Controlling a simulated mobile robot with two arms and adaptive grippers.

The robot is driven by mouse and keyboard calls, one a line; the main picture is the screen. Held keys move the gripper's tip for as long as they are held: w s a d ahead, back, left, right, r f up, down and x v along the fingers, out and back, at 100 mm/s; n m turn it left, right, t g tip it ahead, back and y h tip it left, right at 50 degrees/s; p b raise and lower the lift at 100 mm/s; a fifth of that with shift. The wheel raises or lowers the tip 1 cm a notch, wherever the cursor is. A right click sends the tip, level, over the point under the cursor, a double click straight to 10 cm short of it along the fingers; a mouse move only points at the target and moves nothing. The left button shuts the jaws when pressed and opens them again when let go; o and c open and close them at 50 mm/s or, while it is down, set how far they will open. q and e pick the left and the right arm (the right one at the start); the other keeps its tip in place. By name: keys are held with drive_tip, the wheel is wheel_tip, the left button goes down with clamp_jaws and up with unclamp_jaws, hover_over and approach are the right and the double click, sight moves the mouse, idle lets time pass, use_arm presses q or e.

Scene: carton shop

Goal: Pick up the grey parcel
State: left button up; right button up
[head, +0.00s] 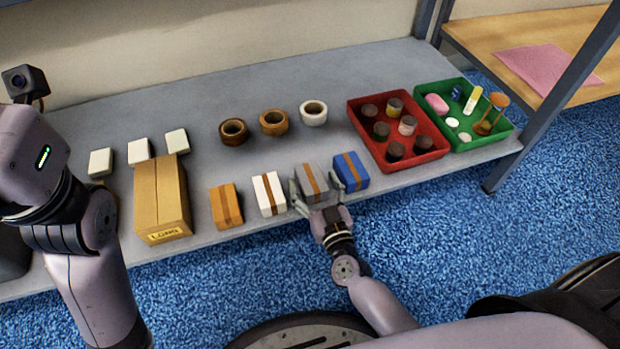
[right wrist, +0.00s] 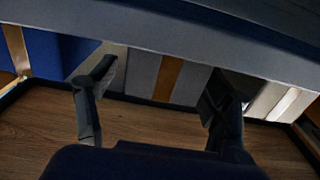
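The grey parcel (head: 311,176) with a brown tape stripe stands near the front edge of the grey shelf, between a white parcel (head: 268,191) and a blue parcel (head: 351,171). My right gripper (head: 315,188) is at its near side, with its fingers apart at the parcel's two sides. In the right wrist view the grey parcel (right wrist: 145,75) lies between the open fingers (right wrist: 158,90). I see no clear closing of the fingers on it. My left arm stands at the left; its fingers do not show.
An orange parcel (head: 225,205) and a tall carton (head: 161,199) stand to the left. Tape rolls (head: 273,122) and small white boxes (head: 139,151) are behind. A red tray (head: 377,149) and a green tray (head: 490,137) stand right. The neighbouring parcels leave narrow gaps.

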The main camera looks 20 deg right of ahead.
drive_tip(key=c, duration=1.4)
drive_tip(key=shift+r, duration=0.1)
